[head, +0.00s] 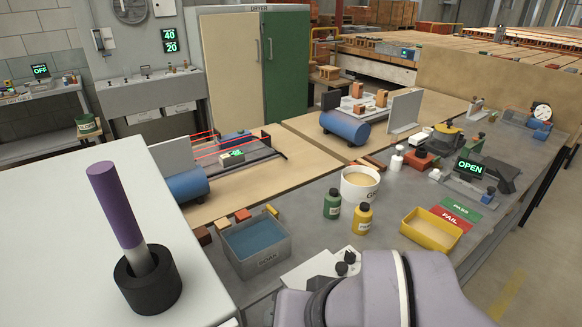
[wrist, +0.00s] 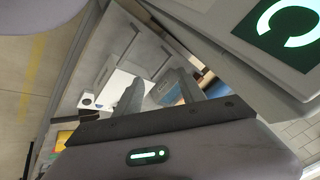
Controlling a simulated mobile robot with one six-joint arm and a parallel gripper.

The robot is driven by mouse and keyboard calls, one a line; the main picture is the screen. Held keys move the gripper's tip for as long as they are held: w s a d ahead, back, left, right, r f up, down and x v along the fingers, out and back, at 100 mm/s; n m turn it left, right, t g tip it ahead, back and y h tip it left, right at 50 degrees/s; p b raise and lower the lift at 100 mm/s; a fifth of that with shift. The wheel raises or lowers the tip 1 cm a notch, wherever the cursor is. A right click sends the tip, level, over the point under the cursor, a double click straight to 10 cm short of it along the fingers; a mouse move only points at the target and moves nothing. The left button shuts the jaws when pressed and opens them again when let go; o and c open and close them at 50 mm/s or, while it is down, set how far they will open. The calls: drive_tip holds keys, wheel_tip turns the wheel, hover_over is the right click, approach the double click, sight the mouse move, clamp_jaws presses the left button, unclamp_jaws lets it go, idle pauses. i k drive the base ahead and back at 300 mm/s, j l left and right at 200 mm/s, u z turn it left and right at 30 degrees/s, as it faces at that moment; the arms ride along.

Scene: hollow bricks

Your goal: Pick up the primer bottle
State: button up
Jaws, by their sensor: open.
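A green bottle (head: 332,204) and a yellow bottle (head: 362,218), both with dark caps, stand upright on the grey bench in front of a white bucket (head: 359,184). A smaller white bottle (head: 397,158) stands behind them. The labels are too small to read, so I cannot tell which is the primer bottle. My gripper (wrist: 160,90) is open and empty in the wrist view, its fingers apart over a grey surface. In the head view my arm covers the bottom middle, and the fingertips do not show.
A grey SOAK tray (head: 256,262) of blue liquid stands left of the bottles. A yellow tray (head: 430,232), PASS and FAIL plates (head: 452,212) and an OPEN display (head: 469,168) lie to the right. A black holder (head: 148,284) with a purple-and-white rod stands on a white top at left.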

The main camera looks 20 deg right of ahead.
sight(363, 216)
drive_tip(key=i+l, duration=0.1)
drive_tip(key=l, duration=0.35)
drive_tip(key=i+l+u, duration=0.1)
drive_tip(key=l, duration=0.4)
drive_tip(key=i+l, duration=0.1)
drive_tip(key=l, duration=0.35)
drive_tip(key=i+u, duration=0.05)
